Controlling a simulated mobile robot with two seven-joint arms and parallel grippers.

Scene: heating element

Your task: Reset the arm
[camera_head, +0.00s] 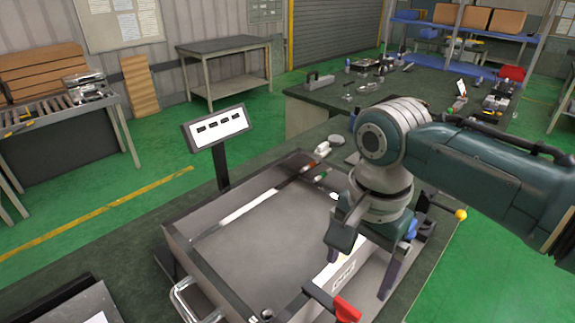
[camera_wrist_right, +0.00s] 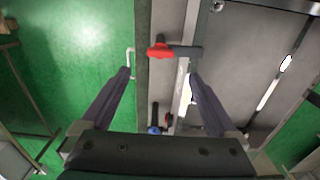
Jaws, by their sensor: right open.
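My right gripper (camera_head: 358,275) hangs, fingers down, over the right front edge of a large open grey metal box (camera_head: 262,230). Its two fingers are spread apart with nothing between them. In the right wrist view my right gripper (camera_wrist_right: 159,75) is also open, its fingers on either side of the box's edge. A red handle (camera_head: 346,309) is at the box's front right side; it also shows in the right wrist view (camera_wrist_right: 160,49), ahead of the fingers. A blue-handled part (camera_wrist_right: 154,125) lies nearer. My left gripper is in neither view.
The box stands on a dark green-topped bench (camera_head: 130,235). A small display panel (camera_head: 216,127) on a post stands behind its left side. A yellow-knobbed lever (camera_head: 460,214) sticks out at right. A tool-covered bench (camera_head: 430,90) is behind. Green floor (camera_head: 60,195) is clear at left.

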